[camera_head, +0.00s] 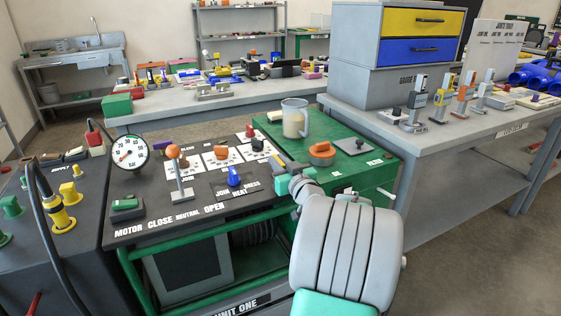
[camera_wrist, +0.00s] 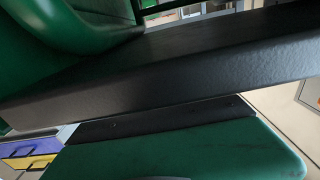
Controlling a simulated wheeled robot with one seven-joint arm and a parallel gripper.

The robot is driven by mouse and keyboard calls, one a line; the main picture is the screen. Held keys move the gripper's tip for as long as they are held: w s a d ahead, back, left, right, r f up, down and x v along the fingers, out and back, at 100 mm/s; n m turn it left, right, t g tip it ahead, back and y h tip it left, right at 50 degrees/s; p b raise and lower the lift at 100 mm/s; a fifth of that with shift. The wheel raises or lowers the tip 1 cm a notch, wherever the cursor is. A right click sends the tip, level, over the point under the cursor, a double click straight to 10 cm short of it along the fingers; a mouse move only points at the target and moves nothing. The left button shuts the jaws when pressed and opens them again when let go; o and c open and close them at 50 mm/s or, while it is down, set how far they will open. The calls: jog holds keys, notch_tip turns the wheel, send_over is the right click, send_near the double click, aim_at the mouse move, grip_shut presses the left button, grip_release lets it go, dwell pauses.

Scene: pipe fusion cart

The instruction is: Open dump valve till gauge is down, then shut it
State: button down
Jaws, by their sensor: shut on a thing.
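The round gauge (camera_head: 129,153) stands at the left of the black control panel; its white face shows a coloured scale, but the exact reading is too small to tell. My gripper (camera_head: 281,178) is at the right end of the panel, beside the green top. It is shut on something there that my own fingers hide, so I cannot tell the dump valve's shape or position. In the wrist view, a dark bar and green surfaces fill the picture close up. The blue selector knob (camera_head: 234,176) is left of my gripper, apart from it. An orange-ball lever (camera_head: 174,153) stands upright near the gauge.
An orange knob (camera_head: 321,150) and a clear jug (camera_head: 295,119) are on the green top (camera_head: 352,170), beyond my gripper. A grey bench (camera_head: 440,138) with several small stands is at the right. A black hose (camera_head: 50,235) hangs at the left. Floor is open at the lower right.

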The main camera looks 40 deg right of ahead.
jog(key=shift+d+f+y+b, duration=0.1)
jog(key=shift+f+y+b, duration=0.2)
jog(key=shift+b, duration=0.75)
jog(key=shift+r+n+y+b, duration=0.15)
jog(key=shift+n+y+b, duration=0.45)
jog(key=shift+b, duration=0.05)
jog(key=shift+r, duration=0.15)
jog(key=c, duration=1.4)
grip_release()
jog(key=shift+o, duration=0.2)
jog(key=s, duration=0.2)
jog(key=s+a, duration=0.1)
jog(key=s, duration=0.2)
jog(key=s+p, duration=0.1)
jog(key=s, duration=0.1)
jog(key=shift+s+a, duration=0.35)
jog(key=shift+s, duration=0.05)
